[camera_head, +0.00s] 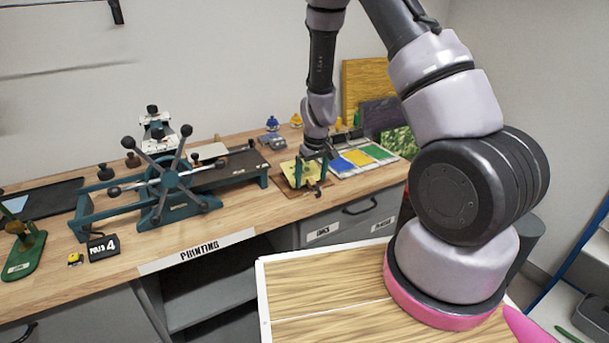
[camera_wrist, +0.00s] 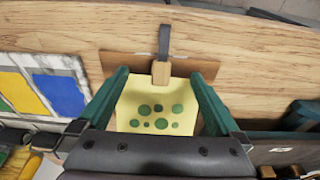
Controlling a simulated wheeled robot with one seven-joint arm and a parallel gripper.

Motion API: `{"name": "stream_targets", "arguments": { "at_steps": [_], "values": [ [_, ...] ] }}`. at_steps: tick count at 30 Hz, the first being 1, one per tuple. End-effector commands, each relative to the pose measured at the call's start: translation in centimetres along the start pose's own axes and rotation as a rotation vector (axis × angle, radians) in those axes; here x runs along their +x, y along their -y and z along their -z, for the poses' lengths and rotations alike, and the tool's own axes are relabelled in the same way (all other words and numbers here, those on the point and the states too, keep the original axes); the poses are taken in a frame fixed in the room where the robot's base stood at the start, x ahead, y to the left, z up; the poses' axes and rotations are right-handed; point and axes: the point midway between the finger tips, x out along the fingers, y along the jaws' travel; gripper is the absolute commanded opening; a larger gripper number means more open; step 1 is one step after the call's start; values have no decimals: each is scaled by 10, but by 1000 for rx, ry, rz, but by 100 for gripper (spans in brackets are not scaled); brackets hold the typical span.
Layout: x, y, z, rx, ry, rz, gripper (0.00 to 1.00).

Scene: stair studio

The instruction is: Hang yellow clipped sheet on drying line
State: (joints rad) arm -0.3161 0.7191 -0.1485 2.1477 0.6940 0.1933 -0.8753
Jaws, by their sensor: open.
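The yellow sheet (camera_wrist: 130,105) has green dots and lies on a brown board (camera_wrist: 115,62). It also shows on the bench in the head view (camera_head: 289,168), partly hidden by my gripper. A tan clip (camera_wrist: 161,73) with a dark grey upright strip or hook (camera_wrist: 164,42) sits at the sheet's edge. My gripper (camera_wrist: 159,76) is open above the sheet, one teal finger on each side of the clip. It shows small in the head view (camera_head: 310,172). A thin line (camera_head: 60,72) crosses the wall at upper left; I cannot tell if it is the drying line.
A teal press (camera_head: 170,180) with a spoked wheel stands left of the sheet on the wooden bench. Blue, yellow and green panels (camera_head: 357,158) lie close on its right. A dark tray (camera_head: 40,198) is at far left.

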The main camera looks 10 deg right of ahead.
Motion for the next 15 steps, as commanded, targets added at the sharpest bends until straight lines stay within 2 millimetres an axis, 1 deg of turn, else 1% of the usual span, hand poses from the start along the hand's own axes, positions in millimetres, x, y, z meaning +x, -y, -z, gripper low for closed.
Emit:
{"name": "stream_targets", "arguments": {
  "at_steps": [1,4,5,6,7,11,14,15],
  "values": [
    [5,1,-4,-1,10,1,100],
    [5,2,-4,-2,11,1,100],
    [5,2,-4,-2,11,1,92],
    [6,2,-4,-2,12,1,77],
    [6,2,-4,-3,12,1,73],
    [4,2,-4,-3,12,1,73],
    [-1,3,-3,-5,11,2,73],
    [-4,3,-2,-6,10,2,65]
  ]
}}
